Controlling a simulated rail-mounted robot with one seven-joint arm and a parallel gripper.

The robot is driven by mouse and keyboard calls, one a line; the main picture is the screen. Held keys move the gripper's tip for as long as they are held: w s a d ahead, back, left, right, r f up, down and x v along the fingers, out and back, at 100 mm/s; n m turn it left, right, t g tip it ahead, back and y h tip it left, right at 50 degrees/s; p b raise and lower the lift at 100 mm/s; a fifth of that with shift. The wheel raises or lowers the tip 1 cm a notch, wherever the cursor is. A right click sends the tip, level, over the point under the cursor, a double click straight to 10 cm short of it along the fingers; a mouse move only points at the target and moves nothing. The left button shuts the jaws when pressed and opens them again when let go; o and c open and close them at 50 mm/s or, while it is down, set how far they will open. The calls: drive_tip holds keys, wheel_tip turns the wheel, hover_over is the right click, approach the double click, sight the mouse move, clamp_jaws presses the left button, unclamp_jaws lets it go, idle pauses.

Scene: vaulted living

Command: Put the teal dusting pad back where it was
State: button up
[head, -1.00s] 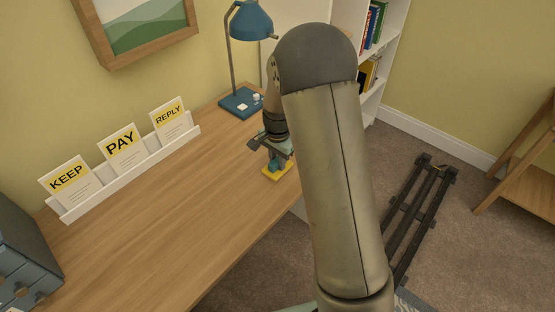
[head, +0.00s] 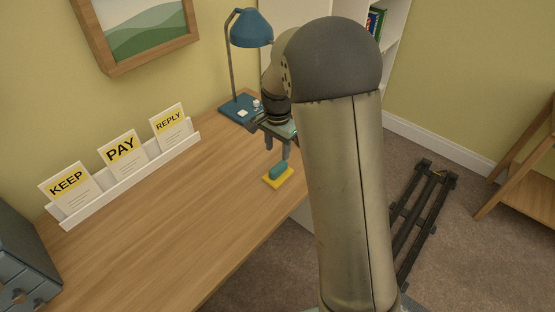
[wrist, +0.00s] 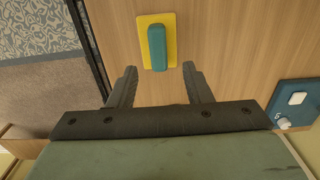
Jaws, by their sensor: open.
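The teal dusting pad (head: 279,170) rests on a yellow base (head: 270,182) on the wooden desk, near its right edge. My gripper (head: 277,150) is above the desk, just behind the pad in the head view. In the wrist view my gripper (wrist: 158,78) has its two fingers spread apart with nothing between them. The pad is clear of both fingers.
A blue lamp (head: 249,30) stands on the desk behind the gripper; its base (wrist: 297,103) also shows in the wrist view. A white card holder (head: 133,181) runs along the wall. The desk (head: 190,225) has bare room in the middle.

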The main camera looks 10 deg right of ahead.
drive_tip(key=s+r+n, duration=0.5)
drive_tip(key=s+r, duration=0.3)
drive_tip(key=s, duration=0.5)
drive_tip(key=s+f+n, duration=0.1)
drive_tip(key=s+n, duration=0.5)
drive_tip(key=s, duration=0.9)
drive_tip(key=shift+s+a+f, duration=0.15)
drive_tip(key=shift+a+f, duration=0.2)
drive_tip(key=shift+f, duration=0.05)
